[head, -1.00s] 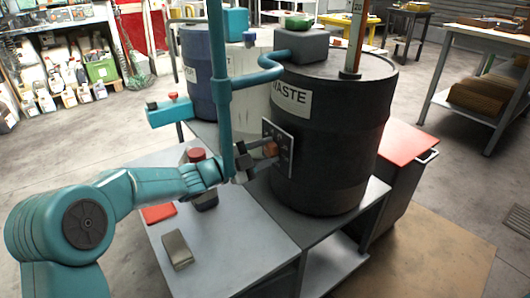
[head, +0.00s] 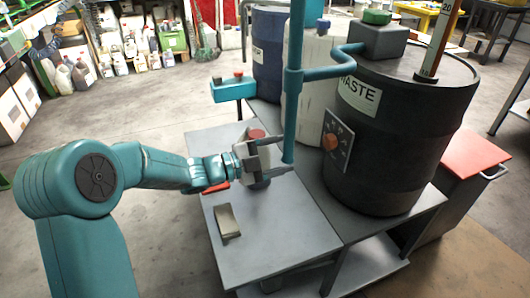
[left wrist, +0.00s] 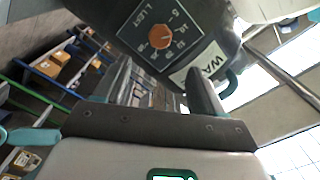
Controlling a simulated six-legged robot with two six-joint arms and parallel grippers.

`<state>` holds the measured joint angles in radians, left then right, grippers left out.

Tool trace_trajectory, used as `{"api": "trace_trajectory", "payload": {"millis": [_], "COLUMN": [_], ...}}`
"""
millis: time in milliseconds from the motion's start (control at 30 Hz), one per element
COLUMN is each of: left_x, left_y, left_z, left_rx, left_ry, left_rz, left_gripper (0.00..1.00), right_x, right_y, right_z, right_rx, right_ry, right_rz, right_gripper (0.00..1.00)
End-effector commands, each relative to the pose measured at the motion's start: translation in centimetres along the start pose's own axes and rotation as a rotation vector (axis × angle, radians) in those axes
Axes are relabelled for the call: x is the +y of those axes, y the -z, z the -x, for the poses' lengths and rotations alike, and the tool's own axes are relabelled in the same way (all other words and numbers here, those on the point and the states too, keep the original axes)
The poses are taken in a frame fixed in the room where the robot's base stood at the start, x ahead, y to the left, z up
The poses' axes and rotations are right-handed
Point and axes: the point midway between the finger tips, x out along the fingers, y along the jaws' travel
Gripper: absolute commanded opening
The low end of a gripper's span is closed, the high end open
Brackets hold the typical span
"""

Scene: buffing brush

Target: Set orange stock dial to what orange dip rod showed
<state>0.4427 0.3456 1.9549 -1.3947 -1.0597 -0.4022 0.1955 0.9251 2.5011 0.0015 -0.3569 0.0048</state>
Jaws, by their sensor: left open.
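The orange dial (head: 331,141) is on a dark panel on the front of the black drum marked WASTE (head: 393,150). In the left wrist view the orange dial (left wrist: 162,37) shows face-on with white marks around it; its exact setting is too small to read. An upright dip rod (head: 438,40) with an orange-brown edge and a pale scale stands on the drum's top; its upper end is cut off. My left gripper (head: 279,156) is open and empty, left of the dial and apart from it. My right gripper is not in view.
A teal upright pipe (head: 294,90) stands close by the left gripper's fingertips. A grey bench (head: 290,240) carries a small grey block (head: 227,221) and a red-topped item (head: 256,134). A white drum (head: 306,85) and blue drum (head: 269,55) stand behind. A red-topped cabinet (head: 474,158) is at right.

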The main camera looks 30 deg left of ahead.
Motion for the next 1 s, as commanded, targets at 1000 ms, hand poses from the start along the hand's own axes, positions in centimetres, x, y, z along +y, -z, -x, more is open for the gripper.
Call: {"api": "trace_trajectory", "payload": {"millis": [1000], "left_x": [0.1], "left_y": [0.1], "left_z": [4.1], "left_rx": [0.001], "left_ry": [0.000], "left_rz": [-0.001], "left_gripper": [0.69], "right_x": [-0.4], "right_y": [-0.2], "right_z": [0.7], "right_rx": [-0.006], "right_ry": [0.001], "right_rz": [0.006], "right_gripper": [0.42]}}
